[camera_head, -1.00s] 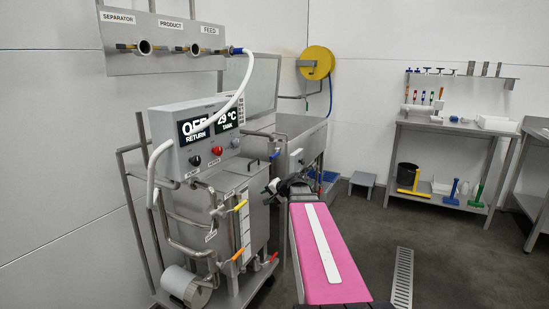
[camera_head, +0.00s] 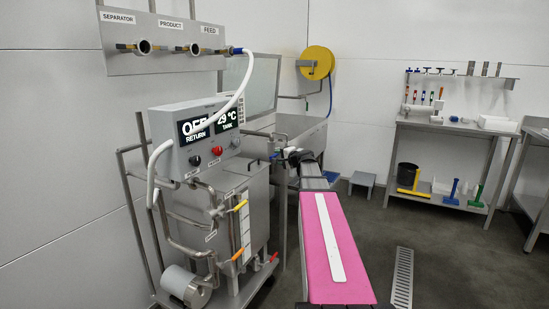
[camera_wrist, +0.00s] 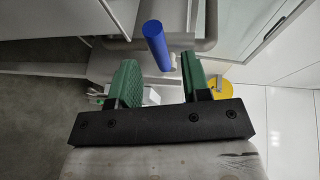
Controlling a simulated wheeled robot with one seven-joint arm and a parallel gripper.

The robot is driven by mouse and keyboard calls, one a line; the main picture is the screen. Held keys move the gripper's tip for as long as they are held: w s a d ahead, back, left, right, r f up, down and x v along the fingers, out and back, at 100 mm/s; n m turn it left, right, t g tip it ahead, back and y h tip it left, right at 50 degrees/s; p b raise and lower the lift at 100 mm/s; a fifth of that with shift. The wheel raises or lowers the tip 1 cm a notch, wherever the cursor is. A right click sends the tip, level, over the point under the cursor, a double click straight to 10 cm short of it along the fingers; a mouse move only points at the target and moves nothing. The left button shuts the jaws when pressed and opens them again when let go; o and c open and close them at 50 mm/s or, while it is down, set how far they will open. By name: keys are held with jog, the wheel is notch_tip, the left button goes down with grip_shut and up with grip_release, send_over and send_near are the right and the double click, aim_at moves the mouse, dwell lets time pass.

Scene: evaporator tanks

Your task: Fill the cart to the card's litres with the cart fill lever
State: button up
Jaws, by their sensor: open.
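The steel cart (camera_head: 228,215) stands at the left with a tank and a control panel (camera_head: 205,132) reading OFF RETURN and 29 °C TANK. A blue lever handle (camera_wrist: 156,45) shows in the wrist view beside a grey pipe. It also shows small in the head view (camera_head: 275,155), right of the panel. No label shows on it, so I cannot tell for sure that it is the cart fill lever. My gripper (camera_wrist: 158,70) is open, its green fingers apart, with the blue handle ahead of the gap and nothing held. The card is not readable in view.
Yellow (camera_head: 240,205), orange (camera_head: 237,254) and red (camera_head: 273,257) handles sit on the cart's front. A steel sink (camera_head: 300,130) and a yellow hose reel (camera_head: 316,62) stand behind. A workbench (camera_head: 450,128) is at right.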

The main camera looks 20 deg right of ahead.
aim_at(275, 155)
jog(key=x, duration=0.4)
jog(key=shift+w, duration=0.15)
jog(key=shift+c, duration=0.3)
grip_shut()
